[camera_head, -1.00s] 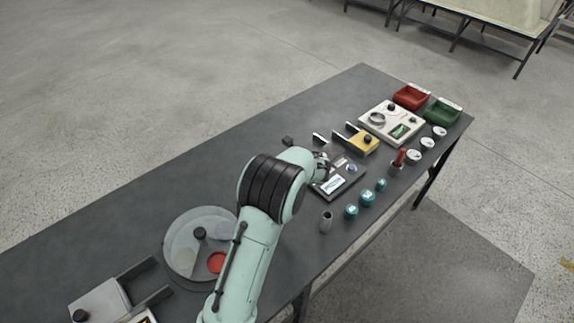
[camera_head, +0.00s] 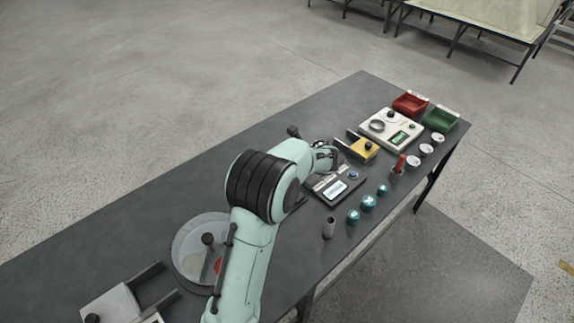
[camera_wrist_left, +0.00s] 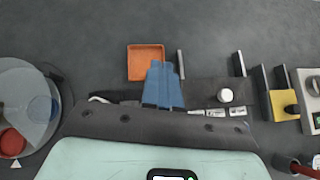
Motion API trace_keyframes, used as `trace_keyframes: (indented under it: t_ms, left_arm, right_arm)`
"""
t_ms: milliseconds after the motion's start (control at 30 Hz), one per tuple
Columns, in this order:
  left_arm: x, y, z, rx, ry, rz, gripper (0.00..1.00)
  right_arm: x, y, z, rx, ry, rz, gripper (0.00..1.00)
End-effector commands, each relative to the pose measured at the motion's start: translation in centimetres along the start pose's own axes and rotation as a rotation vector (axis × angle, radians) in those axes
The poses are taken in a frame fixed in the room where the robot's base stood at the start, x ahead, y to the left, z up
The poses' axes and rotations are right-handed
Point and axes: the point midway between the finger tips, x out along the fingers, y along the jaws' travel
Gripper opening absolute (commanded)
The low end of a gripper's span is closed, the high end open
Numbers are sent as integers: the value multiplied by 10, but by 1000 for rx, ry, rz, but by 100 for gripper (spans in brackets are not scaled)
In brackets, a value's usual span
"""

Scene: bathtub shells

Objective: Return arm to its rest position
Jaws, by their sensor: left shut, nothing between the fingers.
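My left arm (camera_head: 255,225) comes up from the bottom middle of the head view and bends over the dark workbench (camera_head: 130,200). Its wrist end (camera_head: 322,158) is just behind the black device with a small display (camera_head: 335,187). The fingers of my left gripper are hidden behind the arm there. In the left wrist view the blue fingers of my left gripper (camera_wrist_left: 163,75) are together, with nothing between them. They overlap the lower right side of an orange square tray (camera_wrist_left: 140,62) in that picture; I cannot tell the height above it. My right gripper is in neither view.
A round clear dish (camera_head: 185,240) is left of my arm, partly covered by it. To the right are a yellow block (camera_head: 362,150), a white instrument (camera_head: 385,140), red (camera_head: 408,104) and green bins (camera_head: 440,119), and several teal knobs. The bench's far left is clear.

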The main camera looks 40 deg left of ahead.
Motion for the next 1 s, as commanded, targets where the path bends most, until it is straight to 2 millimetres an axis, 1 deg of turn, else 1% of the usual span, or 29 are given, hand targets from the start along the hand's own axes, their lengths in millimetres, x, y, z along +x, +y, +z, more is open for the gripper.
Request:
trace_keyframes:
  t_ms: [100, 233, 1000]
  left_arm:
    - [-9, 4, 7, -1, 1, 1, 0]
    - [-13, 4, 10, 2, 1, 2, 0]
    - [-13, 4, 10, 2, 1, 2, 0]
  right_arm:
    - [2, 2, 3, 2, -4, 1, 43]
    - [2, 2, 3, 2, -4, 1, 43]
    - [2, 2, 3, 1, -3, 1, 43]
